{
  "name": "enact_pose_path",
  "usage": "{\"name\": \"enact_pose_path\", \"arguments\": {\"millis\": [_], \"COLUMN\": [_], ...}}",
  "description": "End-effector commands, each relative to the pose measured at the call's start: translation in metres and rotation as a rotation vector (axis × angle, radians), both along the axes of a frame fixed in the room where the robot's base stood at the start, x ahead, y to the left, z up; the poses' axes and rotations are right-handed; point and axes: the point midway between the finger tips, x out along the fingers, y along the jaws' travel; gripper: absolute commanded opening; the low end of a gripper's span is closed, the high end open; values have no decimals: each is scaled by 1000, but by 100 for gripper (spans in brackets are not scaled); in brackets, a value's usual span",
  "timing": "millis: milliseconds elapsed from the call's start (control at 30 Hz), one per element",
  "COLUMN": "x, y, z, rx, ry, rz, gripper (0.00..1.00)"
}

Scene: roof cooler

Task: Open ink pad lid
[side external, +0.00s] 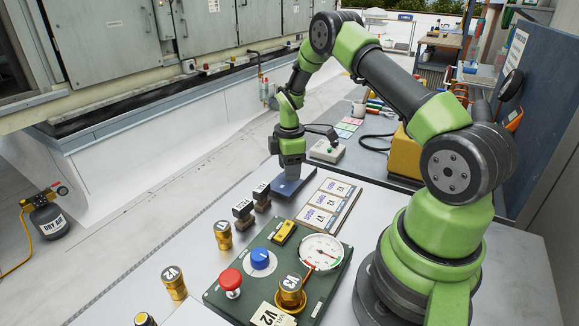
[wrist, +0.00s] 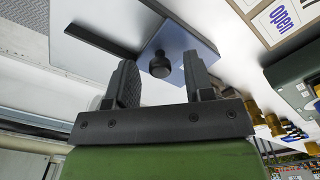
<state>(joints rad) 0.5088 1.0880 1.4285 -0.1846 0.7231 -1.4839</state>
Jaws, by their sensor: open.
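The blue ink pad (side external: 287,187) lies flat on the grey table, under my gripper in the side view. In the wrist view it shows as a blue slab (wrist: 199,40) with a dark round knob (wrist: 160,66) standing on it. My gripper (wrist: 159,70) points down over the pad. Its two dark fingers are apart, one on each side of the knob in the wrist picture, with visible gaps. Nothing is held between them. The wrist hides the knob in the side view. The lid looks to be on the pad; its seam cannot be made out.
Two dark-topped stamps (side external: 243,208) stand left of the pad. A framed card board (side external: 328,204) lies close on its right. A green gauge panel (side external: 262,272) with knobs and brass pieces is in front. A grey switch box (side external: 326,151) stands behind.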

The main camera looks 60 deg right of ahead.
Motion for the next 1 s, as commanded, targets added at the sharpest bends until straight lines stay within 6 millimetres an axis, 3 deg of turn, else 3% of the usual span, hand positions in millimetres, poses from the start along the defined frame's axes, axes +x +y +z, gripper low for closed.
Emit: {"name": "enact_pose_path", "arguments": {"millis": [33,200,267,467,800,1000], "x": [0,0,0,0,0,0], "y": [0,0,0,-5,-62,-72], "z": [0,0,0,0,0,0], "rx": [0,0,0,-1,-2,-1], "ry": [0,0,0,-1,1,1], "rz": [0,0,0,-2,-4,0], "gripper": [48,9,0,0,0,0]}}
